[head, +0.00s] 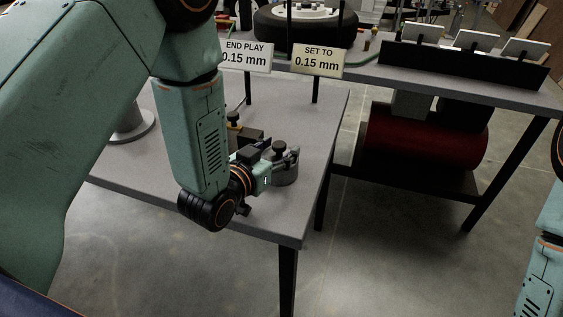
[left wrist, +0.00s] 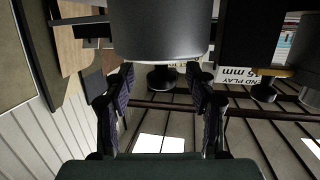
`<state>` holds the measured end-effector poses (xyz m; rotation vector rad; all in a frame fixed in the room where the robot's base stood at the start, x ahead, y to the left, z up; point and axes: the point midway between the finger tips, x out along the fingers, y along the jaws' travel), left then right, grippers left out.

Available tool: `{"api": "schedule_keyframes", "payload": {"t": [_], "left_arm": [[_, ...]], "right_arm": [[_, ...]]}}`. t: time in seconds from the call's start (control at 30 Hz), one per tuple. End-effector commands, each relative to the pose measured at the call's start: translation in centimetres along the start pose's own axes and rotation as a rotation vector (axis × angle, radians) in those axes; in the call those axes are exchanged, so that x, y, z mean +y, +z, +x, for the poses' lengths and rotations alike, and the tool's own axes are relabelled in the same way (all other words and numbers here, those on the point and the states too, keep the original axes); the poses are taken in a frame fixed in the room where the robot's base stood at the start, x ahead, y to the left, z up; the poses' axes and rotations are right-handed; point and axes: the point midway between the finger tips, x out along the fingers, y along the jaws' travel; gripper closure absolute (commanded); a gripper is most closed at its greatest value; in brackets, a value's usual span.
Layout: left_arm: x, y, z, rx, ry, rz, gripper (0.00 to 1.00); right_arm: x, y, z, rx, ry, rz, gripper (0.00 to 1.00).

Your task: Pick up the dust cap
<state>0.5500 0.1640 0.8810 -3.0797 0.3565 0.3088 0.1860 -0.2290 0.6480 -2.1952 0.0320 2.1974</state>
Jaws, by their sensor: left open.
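A short grey cylinder (head: 286,176) with a black knob (head: 280,147) on top stands on the near table; I take it to be the dust cap. In the left wrist view the picture is inverted, with the grey cylinder (left wrist: 160,32) at the top and its knob (left wrist: 161,80) below it. My left gripper (head: 280,158) is at the knob. In the wrist view its two fingers (left wrist: 160,84) are apart, one on each side of the knob, with gaps visible. The fingers partly hide the cylinder in the head view. My right gripper is out of view.
Behind my left gripper on the near table (head: 312,135) stands a dark block (head: 249,135). Two signs (head: 318,62) rise at its far edge. A second bench (head: 480,87) with a black rack (head: 460,66) stands beyond, above a red tank (head: 425,143).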

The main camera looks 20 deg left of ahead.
Motion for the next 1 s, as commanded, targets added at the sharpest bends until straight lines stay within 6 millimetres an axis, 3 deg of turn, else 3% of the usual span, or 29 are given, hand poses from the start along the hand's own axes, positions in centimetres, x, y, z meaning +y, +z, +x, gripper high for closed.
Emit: {"api": "schedule_keyframes", "payload": {"t": [0.13, 0.37, 1.0], "left_arm": [[0.1, 0.1, 1.3, -0.001, 0.0, 0.001, 0.44], [0.1, 0.0, 1.6, -0.002, 0.0, 0.0, 0.44], [0.1, 0.0, 1.6, -0.002, 0.0, 0.0, 0.97]], "right_arm": [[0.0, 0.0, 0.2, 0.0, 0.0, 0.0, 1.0], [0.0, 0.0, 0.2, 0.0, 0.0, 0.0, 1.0], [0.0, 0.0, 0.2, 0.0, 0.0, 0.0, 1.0]]}}
